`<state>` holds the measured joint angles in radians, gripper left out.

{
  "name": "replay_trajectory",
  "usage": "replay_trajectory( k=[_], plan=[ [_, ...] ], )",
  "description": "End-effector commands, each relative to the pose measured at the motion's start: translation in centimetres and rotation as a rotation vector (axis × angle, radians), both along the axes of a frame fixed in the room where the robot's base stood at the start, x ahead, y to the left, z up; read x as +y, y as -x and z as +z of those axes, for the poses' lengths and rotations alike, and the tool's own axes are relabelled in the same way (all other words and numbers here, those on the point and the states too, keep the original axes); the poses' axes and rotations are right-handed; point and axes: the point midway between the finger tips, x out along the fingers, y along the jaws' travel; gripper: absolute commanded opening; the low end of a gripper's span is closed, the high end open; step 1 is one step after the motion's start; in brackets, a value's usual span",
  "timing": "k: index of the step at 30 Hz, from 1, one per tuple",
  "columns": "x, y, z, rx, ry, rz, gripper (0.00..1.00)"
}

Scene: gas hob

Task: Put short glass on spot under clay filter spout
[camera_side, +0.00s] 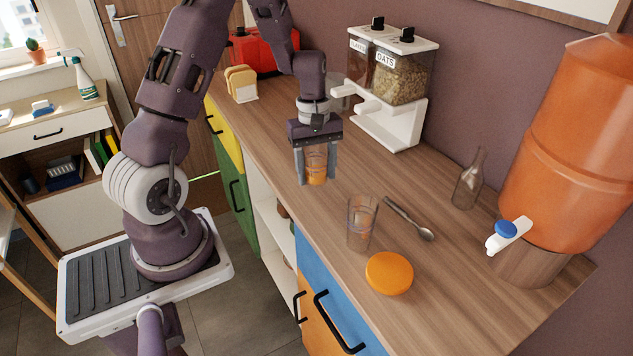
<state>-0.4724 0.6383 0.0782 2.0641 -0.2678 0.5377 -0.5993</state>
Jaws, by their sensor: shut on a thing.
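My gripper (316,172) points down over the counter, its two fingers shut on the short glass (316,166). The glass is clear, upright, with an orange tint in its lower part. I cannot tell whether its base touches the counter. The large orange clay filter (570,150) stands at the right on a wooden base. Its white spout with a blue knob (507,230) points left over the counter. The counter below the spout is bare, and no separate marked spot shows there. A flat round orange disc (389,273) lies near the counter's front edge, left of the spout.
A taller clear glass (362,222) stands between my gripper and the orange disc. A spoon (410,219) lies beside it. A glass bottle (469,180) stands near the filter. The cereal dispenser (390,90), bread slices (241,83) and a red appliance (262,52) are farther back.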

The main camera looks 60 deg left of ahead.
Motion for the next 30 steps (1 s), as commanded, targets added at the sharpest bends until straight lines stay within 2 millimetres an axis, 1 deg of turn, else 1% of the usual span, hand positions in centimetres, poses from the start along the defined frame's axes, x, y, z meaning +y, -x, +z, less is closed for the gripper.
replay_trajectory(
  k=[1, 3, 7, 10, 11, 14, 15, 17, 18, 21, 24, 26, 27, 29, 30],
  plan=[
    [0.0, -0.1, 1.5, -0.006, -0.005, 0.000, 0.05],
    [0.1, -0.2, 3.2, -0.007, -0.004, 0.000, 0.05],
    [-0.1, -0.2, 5.4, -0.005, -0.002, -0.015, 0.05],
    [-1.1, -0.8, 6.4, -0.006, -0.001, -0.121, 0.05],
    [-1.5, -1.0, 6.6, -0.007, -0.001, -0.180, 0.05],
    [-3.6, -2.2, 7.2, -0.011, -0.002, -0.435, 0.05],
    [-4.6, -2.8, 7.5, -0.013, -0.002, -0.553, 0.05],
    [-6.3, -3.5, 7.9, -0.013, -0.002, -0.737, 0.05],
    [-7.3, -3.9, 8.2, -0.013, -0.004, -0.862, 0.05],
    [-9.7, -4.7, 9.0, -0.008, -0.002, -1.138, 0.05],
    [-11.1, -5.1, 9.5, -0.003, -0.002, -1.310, 0.05],
    [-11.3, -5.3, 9.6, 0.000, -0.002, -1.338, 0.05],
    [-11.1, -5.6, 9.7, -0.001, -0.002, -1.317, 0.05],
    [-10.4, -6.1, 9.8, 0.001, 0.000, -1.226, 0.05],
    [-9.7, -6.6, 9.9, 0.000, -0.002, -1.136, 0.05]
  ],
)
